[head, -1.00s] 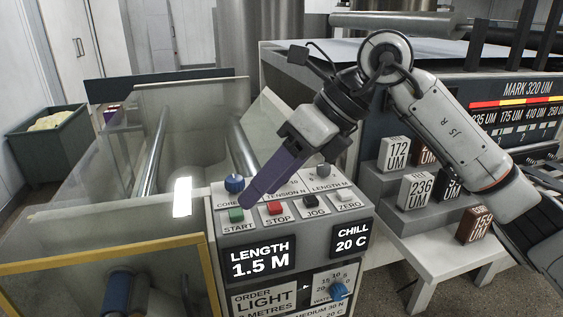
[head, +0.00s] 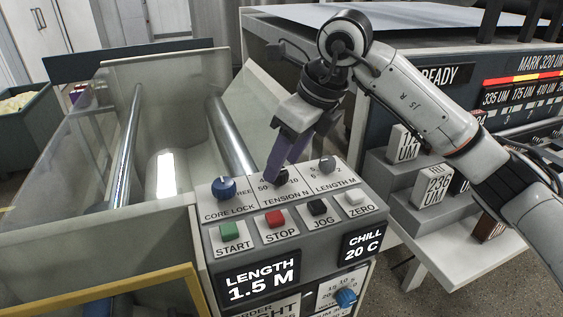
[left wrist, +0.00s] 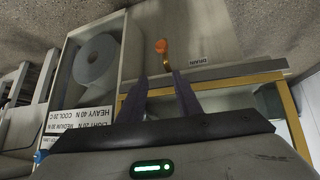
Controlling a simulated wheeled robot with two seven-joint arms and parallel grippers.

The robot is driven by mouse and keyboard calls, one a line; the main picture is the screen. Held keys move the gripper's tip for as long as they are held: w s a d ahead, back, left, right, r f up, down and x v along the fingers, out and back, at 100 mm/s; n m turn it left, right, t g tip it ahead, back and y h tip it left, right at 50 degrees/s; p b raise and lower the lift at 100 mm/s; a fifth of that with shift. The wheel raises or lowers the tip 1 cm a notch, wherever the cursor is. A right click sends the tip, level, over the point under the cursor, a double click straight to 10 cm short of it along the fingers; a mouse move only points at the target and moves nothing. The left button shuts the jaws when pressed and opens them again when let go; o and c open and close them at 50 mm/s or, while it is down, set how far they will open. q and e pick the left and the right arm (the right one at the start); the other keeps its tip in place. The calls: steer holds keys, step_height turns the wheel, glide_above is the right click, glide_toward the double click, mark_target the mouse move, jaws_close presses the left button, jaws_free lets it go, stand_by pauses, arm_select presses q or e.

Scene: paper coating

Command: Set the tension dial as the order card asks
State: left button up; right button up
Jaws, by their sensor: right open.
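The tension dial (head: 279,176) is a dark knob above the TENSION N label on the sloped control panel, partly hidden by my right gripper. My right gripper (head: 275,184) is open, its purple fingers pointing down at the dial; I cannot tell whether they touch it. The order card (head: 284,309) is at the panel's lower front, mostly cut off by the frame's bottom edge. In the left wrist view, a printed card (left wrist: 84,124) lists heavy 40 N, medium 30 N and light 20 N. My left gripper (left wrist: 160,76) is open and empty there.
Beside the dial are the core lock knob (head: 222,188) and the length knob (head: 326,165). Start (head: 230,232), stop (head: 275,219), jog (head: 317,207) and zero (head: 355,197) buttons sit just in front. Marked blocks (head: 431,187) stand on steps at right.

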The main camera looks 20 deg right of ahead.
steer(key=shift+x, duration=0.8)
steer(key=shift+f, duration=0.2)
steer(key=c, duration=1)
arm_select(q)
steer(key=shift+w+r, duration=0.4)
steer(key=shift+w, duration=0.1)
arm_select(e)
steer(key=shift+w, duration=0.1)
steer(key=shift+c, duration=0.2)
arm_select(q)
steer(key=shift+s+f, duration=0.1)
arm_select(e)
steer(key=shift+n, duration=0.3)
steer(key=n+y, duration=0.1)
steer(key=n, duration=0.1)
steer(key=shift+w+d+n+g, duration=0.1)
steer(key=shift+n+g, duration=0.2)
steer(key=shift+g, duration=0.1)
arm_select(q)
steer(key=shift+r+p, duration=0.6)
steer(key=shift+p, duration=0.05)
arm_select(e)
steer(key=n+g, duration=0.1)
steer(key=n, duration=0.1)
steer(key=n+g+y, duration=0.1)
steer(key=n, duration=0.2)
steer(key=shift+w+r, duration=0.1)
steer(key=shift+w, duration=0.05)
steer(key=shift+n, duration=0.4)
